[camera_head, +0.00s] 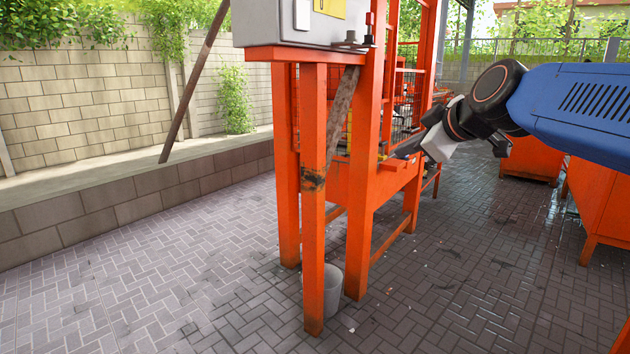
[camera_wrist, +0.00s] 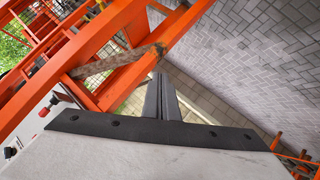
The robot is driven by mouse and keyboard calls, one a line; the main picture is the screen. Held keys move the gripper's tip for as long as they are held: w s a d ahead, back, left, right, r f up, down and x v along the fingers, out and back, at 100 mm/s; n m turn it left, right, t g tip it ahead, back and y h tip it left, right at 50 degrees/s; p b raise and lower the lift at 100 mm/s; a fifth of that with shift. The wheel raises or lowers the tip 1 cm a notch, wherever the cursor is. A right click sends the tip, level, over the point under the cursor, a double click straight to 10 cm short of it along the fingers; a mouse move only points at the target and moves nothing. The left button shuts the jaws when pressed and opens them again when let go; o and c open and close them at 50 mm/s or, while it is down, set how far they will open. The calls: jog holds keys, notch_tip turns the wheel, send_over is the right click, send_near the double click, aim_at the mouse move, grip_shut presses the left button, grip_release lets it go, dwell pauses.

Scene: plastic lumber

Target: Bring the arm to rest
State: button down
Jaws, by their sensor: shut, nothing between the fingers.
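My blue arm (camera_head: 575,105) reaches in from the right in the head view. Its wrist end and my gripper (camera_head: 407,153) are beside the orange steel frame (camera_head: 363,140), and the gripper points left toward it. In the wrist view my gripper (camera_wrist: 163,78) shows two dark fingers close together, shut with nothing between them. The orange frame (camera_wrist: 130,70) fills the upper left of that view, beyond the fingertips. I cannot tell the exact gap between fingers and frame.
A grey control box (camera_head: 300,25) sits on the orange frame. A grey bucket (camera_head: 332,290) stands by its legs. Orange bins (camera_head: 600,190) stand at the right. A block wall (camera_head: 80,105) runs along the left. Open paving (camera_head: 150,290) lies at the front left.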

jog(key=s+d+f+m+g+h, duration=0.1)
jog(key=s+d+f+m+g, duration=0.1)
jog(key=s+f, duration=0.7)
jog(key=s+d+f+m+g+h, duration=0.1)
jog(key=s+d+f+m, duration=0.3)
jog(key=s+f, duration=0.6)
jog(key=s+d+f+m+g+h, duration=0.2)
jog(key=s+f+m, duration=0.4)
jog(key=s+f, duration=0.3)
notch_tip(320, 180, down, 3)
jog(key=shift+s+d+f+g, duration=0.1)
jog(key=shift+s+d+g, duration=0.2)
jog(key=shift+d+g, duration=0.35)
jog(key=shift+a, duration=0.15)
